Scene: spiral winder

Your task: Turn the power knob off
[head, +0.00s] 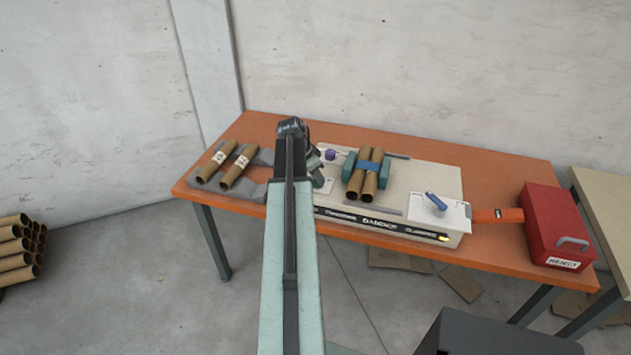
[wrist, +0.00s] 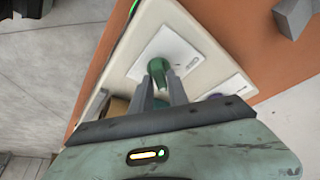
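The spiral winder (head: 420,175) is a cream machine on the orange table. In the wrist view a green knob (wrist: 160,62) stands on a white label plate (wrist: 182,47) on the machine's top. The plate's print is too small to read. My gripper (wrist: 163,75) points down at this knob, its two fingers apart with green showing at and between the tips. I cannot tell whether they press on the knob. In the head view my arm reaches to the machine's left end and hides most of this knob. A blue-handled knob (head: 436,202) sits on another white plate at the right.
Cardboard tubes (head: 365,180) with a blue band lie on the machine, near a purple knob (head: 330,154). More tubes (head: 238,167) lie in a grey rack at the left. A red reject box (head: 553,222) stands at the table's right end.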

